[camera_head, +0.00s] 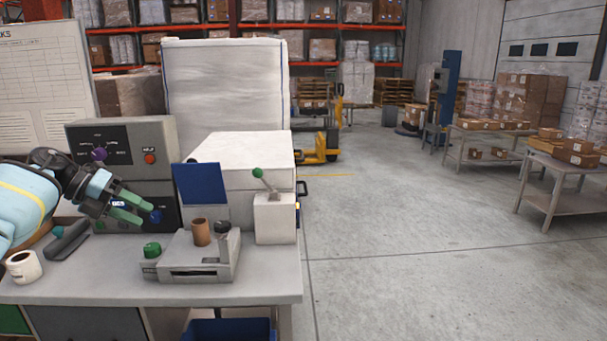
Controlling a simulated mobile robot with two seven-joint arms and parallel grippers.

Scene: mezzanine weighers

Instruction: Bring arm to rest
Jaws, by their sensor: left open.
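My left arm comes in from the left edge. My left gripper (142,211) is open and empty, its green-tipped fingers in front of a grey control box (172,145) with a dark panel. A purple knob (99,154), a red button (150,158) and a blue knob (156,216) show on that box. The fingertips appear close to the blue knob; I cannot tell whether they touch it. My right gripper is not in view.
The grey bench (268,287) holds a low grey device (205,262) with a brown cylinder (201,232), a green-knobbed lever box (275,218), a white roll (23,267) and a dark handset (68,240). A blue bin (230,330) is below. Open floor (420,260) lies right.

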